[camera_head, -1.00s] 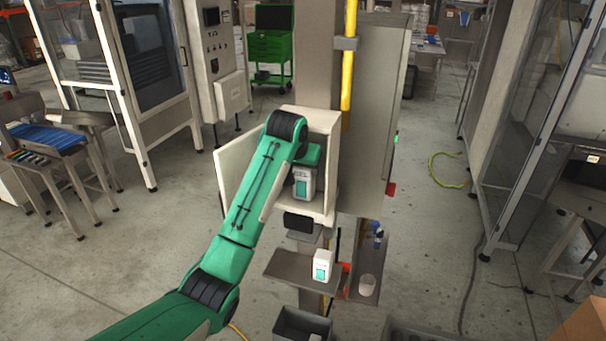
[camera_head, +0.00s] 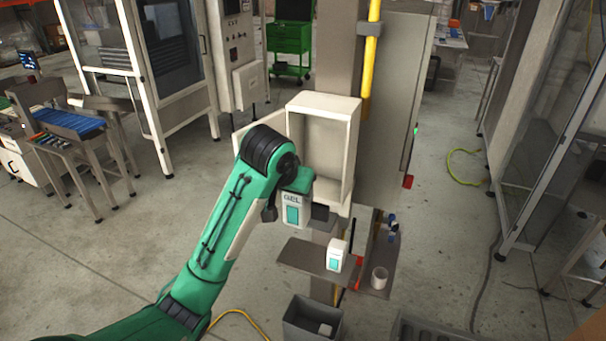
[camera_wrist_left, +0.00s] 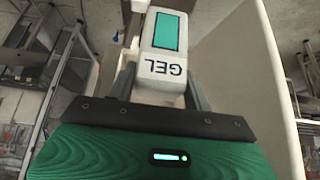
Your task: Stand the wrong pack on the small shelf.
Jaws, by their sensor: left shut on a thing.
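A white pack marked GEL with a teal panel (camera_head: 292,214) is held by my left gripper (camera_head: 298,193), just in front of the cabinet's lower left. In the left wrist view the same pack (camera_wrist_left: 163,50) sits between the two dark fingers (camera_wrist_left: 160,88), its lettering upside down. A grey shelf (camera_head: 298,254) is on the post below and to the right of the held pack. A second white pack with a teal panel (camera_head: 336,254) stands upright on its right part; its lettering is too small to read. My right gripper is out of view.
The open white cabinet (camera_head: 350,145) looks empty; its door is swung left, partly behind my arm. A white cup (camera_head: 379,277) stands on a grey ledge right of the shelf. A dark bin (camera_head: 303,332) with a pale item is below. The shelf's left part is bare.

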